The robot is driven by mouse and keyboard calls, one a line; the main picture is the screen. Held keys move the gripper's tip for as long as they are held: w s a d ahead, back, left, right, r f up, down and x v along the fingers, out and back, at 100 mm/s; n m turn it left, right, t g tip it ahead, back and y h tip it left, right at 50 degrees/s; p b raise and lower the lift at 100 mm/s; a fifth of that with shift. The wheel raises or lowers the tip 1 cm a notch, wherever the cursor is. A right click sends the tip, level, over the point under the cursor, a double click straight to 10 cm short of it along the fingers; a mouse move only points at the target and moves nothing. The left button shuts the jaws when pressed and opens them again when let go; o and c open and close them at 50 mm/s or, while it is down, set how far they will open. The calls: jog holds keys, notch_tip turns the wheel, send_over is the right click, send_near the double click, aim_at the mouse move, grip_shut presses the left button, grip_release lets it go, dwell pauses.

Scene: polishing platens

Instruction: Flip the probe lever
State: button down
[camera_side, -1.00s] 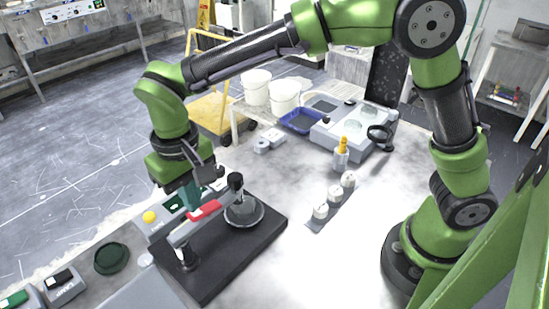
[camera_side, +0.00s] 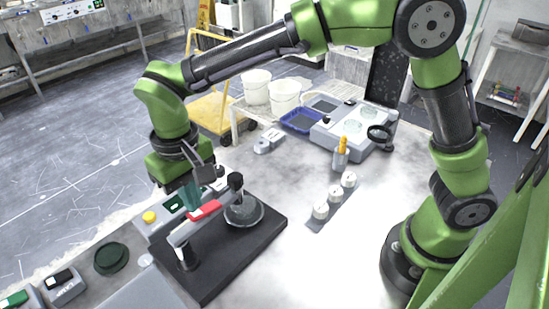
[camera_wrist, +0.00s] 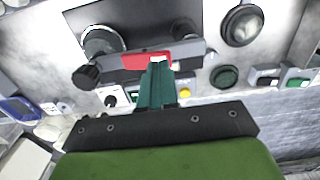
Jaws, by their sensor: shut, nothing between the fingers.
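The probe lever (camera_side: 181,234) is a grey bar with a red grip (camera_side: 205,209), raised over a black base plate (camera_side: 215,270). One end sits on a short post (camera_side: 187,258), and a dark knob (camera_side: 236,182) stands at the other end. A round glassy platen (camera_side: 243,211) lies below the knob end. My gripper (camera_side: 191,197) has teal fingers, shut and empty, at the red grip. In the wrist view the fingertips (camera_wrist: 158,65) overlap the edge of the red grip (camera_wrist: 135,61). I cannot tell whether they touch it.
A control box with a yellow button (camera_side: 149,217) is behind the base plate. A dark green round pad (camera_side: 111,258) lies to the left. Several white pieces (camera_side: 335,194) stand in a row to the right. The bench between them and the base plate is clear.

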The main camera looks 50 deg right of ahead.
jog(key=shift+f, duration=1.05)
dwell(0.5)
jog(key=shift+r, duration=3.55)
jog(key=shift+w, duration=0.1)
